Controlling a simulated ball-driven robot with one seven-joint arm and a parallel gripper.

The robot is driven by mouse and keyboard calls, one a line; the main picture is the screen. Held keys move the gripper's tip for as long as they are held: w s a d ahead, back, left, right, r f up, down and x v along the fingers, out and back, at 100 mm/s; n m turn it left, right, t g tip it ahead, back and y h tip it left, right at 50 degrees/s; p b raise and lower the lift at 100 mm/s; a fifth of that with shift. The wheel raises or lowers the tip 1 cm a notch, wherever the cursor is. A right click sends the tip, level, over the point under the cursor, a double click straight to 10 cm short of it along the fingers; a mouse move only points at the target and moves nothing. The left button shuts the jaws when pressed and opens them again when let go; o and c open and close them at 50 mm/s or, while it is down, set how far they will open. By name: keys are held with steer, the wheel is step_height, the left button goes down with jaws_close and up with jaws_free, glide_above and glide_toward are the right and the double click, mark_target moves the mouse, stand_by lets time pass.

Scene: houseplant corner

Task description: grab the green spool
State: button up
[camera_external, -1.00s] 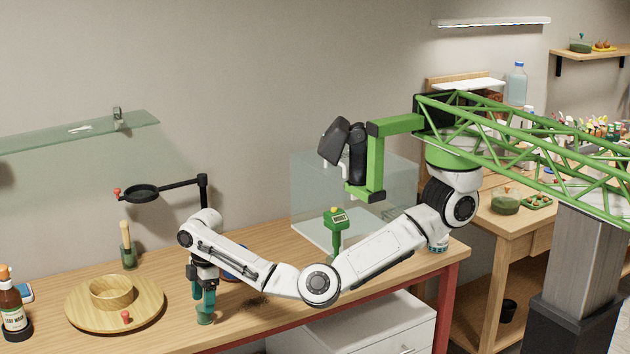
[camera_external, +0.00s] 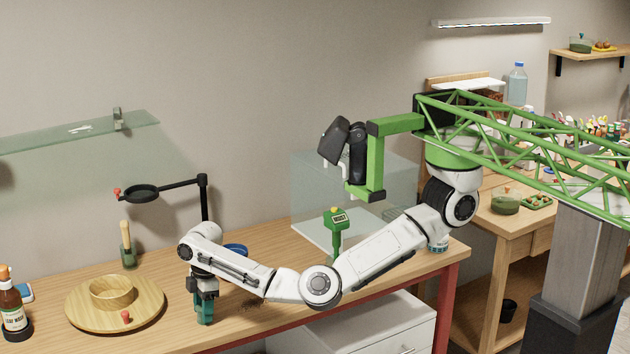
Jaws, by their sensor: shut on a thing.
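My gripper (camera_external: 205,312) points straight down at the front of the wooden table, right of the round wooden board. Its teal fingers are shut on the green spool (camera_external: 205,321). The spool is mostly hidden between the fingers; only a little of its green shows low down. It appears to be at table height, but I cannot tell whether it still touches the table.
The round board (camera_external: 82,317) with a wooden bowl (camera_external: 111,291) lies to the left. A black stand with a ring (camera_external: 204,200) rises behind my gripper. A blue dish (camera_external: 236,250) is behind my arm. A green moisture meter (camera_external: 336,222) stands to the right.

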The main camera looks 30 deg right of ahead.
steer(key=shift+c, duration=0.8)
steer(key=shift+r, duration=0.15)
